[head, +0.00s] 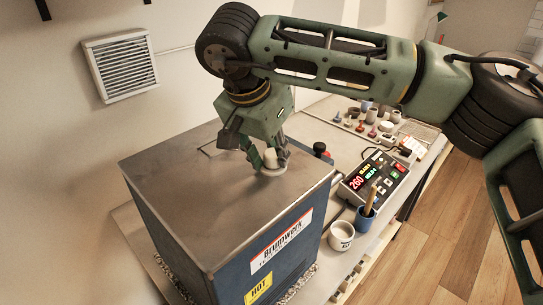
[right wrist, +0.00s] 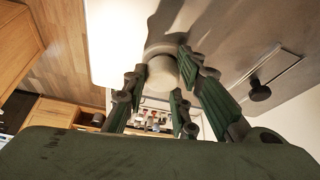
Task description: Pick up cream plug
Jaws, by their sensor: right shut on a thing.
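The cream plug (head: 271,158) is on top of the kiln (head: 190,190), a blue box with a bare metal lid, near the lid's right edge. It has a narrow knob above a wider round base. My right gripper (head: 268,155) comes down from above with its fingers around the knob. In the right wrist view the cream plug (right wrist: 162,72) sits between the green fingers of my right gripper (right wrist: 178,88), which is shut on it. I cannot tell whether the plug's base touches the lid. My left gripper is not in view.
A controller with a red display (head: 372,178) stands right of the kiln. A white cup (head: 341,236) and a blue cup with a wooden handle (head: 365,214) are in front of it. Several small tools and pots (head: 369,122) stand further back. The lid's left part is clear.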

